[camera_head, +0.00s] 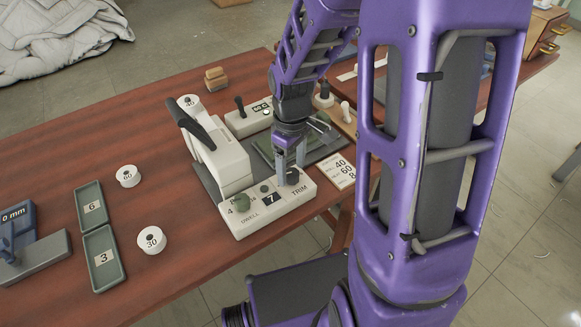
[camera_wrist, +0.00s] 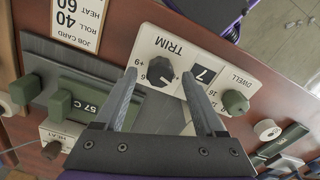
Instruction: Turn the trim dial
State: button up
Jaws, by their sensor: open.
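The trim dial (camera_wrist: 158,71) is a black knob marked TRIM on a white control panel (camera_wrist: 222,55). In the head view the dial (camera_head: 293,177) is at the panel's right end, partly hidden by my fingers. My gripper (camera_wrist: 159,75) is open and points down at it. In the wrist view the dial appears between the two fingertips, with a gap on each side. In the head view my gripper (camera_head: 290,165) is just above or around the dial; I cannot tell the exact height. A small black display (camera_wrist: 203,75) beside the dial reads 7.
A green DWELL knob (camera_head: 242,203) stands on the same panel, left of the display. A white press with a black lever (camera_head: 195,125) rises behind it. A job card (camera_head: 341,171) lies to the right. White rolls (camera_head: 151,240) and green trays (camera_head: 103,257) lie left.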

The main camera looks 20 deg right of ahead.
jog(key=shift+f, duration=0.3)
grip_shut()
jog(key=shift+m, duration=0.3)
jog(key=m, duration=0.4)
jog(key=shift+m+p, duration=0.35)
jog(key=shift+m, duration=2.25)
